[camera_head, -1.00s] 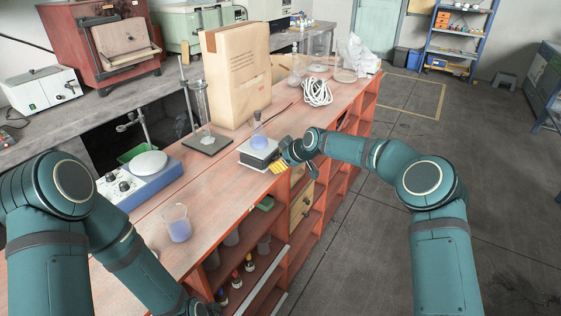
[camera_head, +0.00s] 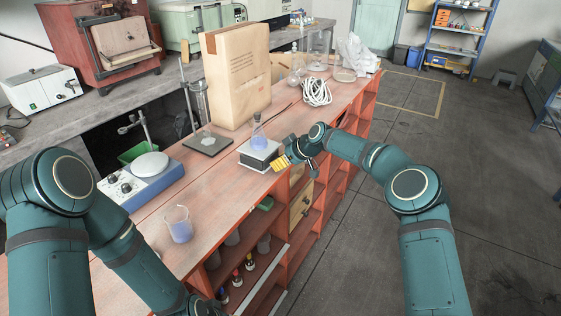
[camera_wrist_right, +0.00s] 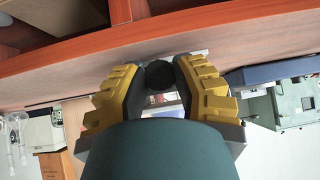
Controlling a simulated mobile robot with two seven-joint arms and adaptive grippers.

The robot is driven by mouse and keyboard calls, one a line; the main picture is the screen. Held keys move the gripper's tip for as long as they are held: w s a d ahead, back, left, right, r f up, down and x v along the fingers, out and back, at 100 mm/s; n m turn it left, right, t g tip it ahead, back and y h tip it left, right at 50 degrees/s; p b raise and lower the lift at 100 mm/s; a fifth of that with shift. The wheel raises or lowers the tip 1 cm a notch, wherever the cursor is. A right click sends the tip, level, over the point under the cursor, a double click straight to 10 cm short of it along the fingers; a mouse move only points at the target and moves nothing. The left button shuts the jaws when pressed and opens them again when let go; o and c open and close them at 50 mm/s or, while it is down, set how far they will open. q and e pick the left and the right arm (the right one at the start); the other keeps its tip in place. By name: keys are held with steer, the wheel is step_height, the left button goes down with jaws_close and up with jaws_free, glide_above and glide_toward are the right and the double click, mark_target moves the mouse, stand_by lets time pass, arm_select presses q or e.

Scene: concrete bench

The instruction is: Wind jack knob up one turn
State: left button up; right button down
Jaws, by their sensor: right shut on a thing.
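The lab jack (camera_head: 259,160) stands near the right edge of the red bench, with a flask of bluish liquid (camera_head: 259,141) upright on its top plate. My right gripper (camera_head: 282,162) is at the jack's right side, with its yellow fingers against that side. In the right wrist view a dark round knob (camera_wrist_right: 158,75) sits between the two yellow fingers, and the gripper (camera_wrist_right: 158,88) is shut on it. The fingers hide part of the jack. My left arm runs down to the bottom edge of the head view, and its fingers are out of the picture.
A tall cardboard-coloured package (camera_head: 238,75) and a stand with a glass cylinder (camera_head: 207,143) are behind the jack. A beaker (camera_head: 179,223) stands nearer on the bench, right of a blue stirrer (camera_head: 142,188). Coiled white rope (camera_head: 317,91) lies farther back. Shelves are below the bench edge.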

steer(key=c, duration=0.7)
jaws_free()
steer(key=v, duration=1.2)
